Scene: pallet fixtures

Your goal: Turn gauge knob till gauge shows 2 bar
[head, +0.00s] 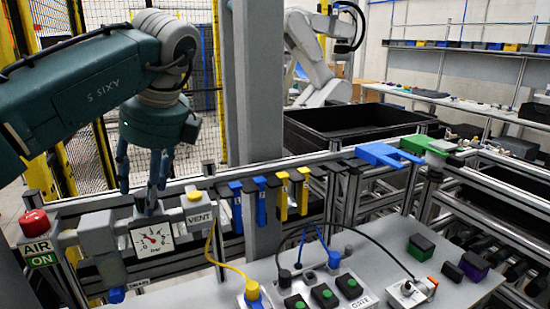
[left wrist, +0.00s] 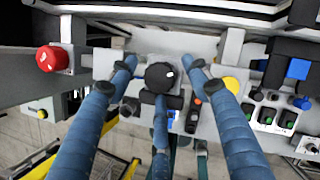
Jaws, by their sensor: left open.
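The pressure gauge (head: 152,238) has a white square face with a small dial. Its needle is too small to read surely. A dark knob (head: 148,203) stands above the gauge and is partly hidden by my fingers. My left gripper (head: 143,187) hangs over it, pointing down. In the left wrist view the round black knob (left wrist: 160,77) lies between the open blue fingers of the left gripper (left wrist: 163,72). Gaps show between the knob and the two side fingers. I cannot tell whether the single lower finger touches it. My right gripper is in neither view.
A red button (head: 34,222) over an "AIR ON" label stands left of the gauge. A yellow-topped "VENT" block (head: 198,205) is close on its right. Blue and yellow hanging parts (head: 260,200) and a grey panel (head: 365,270) with green buttons and cables lie further right.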

